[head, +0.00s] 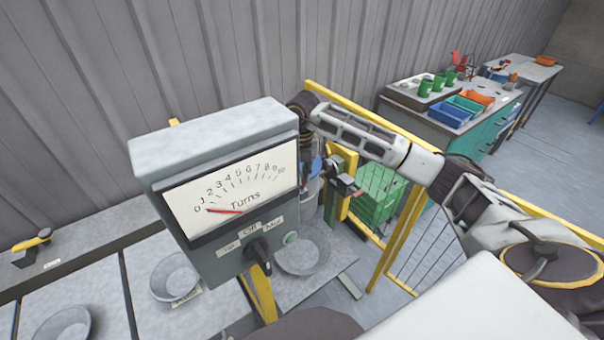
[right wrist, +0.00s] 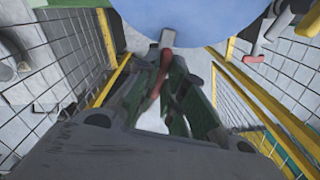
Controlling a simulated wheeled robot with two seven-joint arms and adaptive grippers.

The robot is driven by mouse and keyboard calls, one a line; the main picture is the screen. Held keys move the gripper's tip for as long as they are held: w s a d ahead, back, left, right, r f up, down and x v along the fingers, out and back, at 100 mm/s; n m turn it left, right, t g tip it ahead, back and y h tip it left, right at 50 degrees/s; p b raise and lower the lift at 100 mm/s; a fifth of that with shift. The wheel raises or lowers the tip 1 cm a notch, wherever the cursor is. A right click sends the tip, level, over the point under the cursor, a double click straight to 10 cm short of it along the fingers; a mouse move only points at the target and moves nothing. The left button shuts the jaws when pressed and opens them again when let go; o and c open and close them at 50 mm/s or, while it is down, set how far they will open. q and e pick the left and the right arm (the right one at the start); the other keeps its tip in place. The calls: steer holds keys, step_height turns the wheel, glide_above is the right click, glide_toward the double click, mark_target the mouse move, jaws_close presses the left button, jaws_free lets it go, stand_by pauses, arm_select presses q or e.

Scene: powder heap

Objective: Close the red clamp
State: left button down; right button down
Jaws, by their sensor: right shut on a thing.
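My right gripper (head: 338,180) reaches down behind the gauge box, beside a blue and grey vessel (head: 310,190). In the right wrist view, its dark fingers (right wrist: 172,95) are closed around a narrow red piece with a grey end (right wrist: 168,40), which looks like part of the red clamp. How far the clamp is closed cannot be told. A small red part (head: 357,193) shows just right of the gripper in the head view. A large blue rounded surface (right wrist: 200,18) fills the top of the right wrist view. My left gripper is not in view.
A grey gauge box (head: 215,150) marked "Turns" stands close in front, its red needle near 0. Metal bowls (head: 176,277) sit on the bench. A yellow-framed mesh fence (head: 400,235) runs beside my right arm. A green crate (head: 378,195) stands behind it.

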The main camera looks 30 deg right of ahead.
steer(key=c, duration=1.5)
jaws_free()
steer(key=shift+r, duration=6)
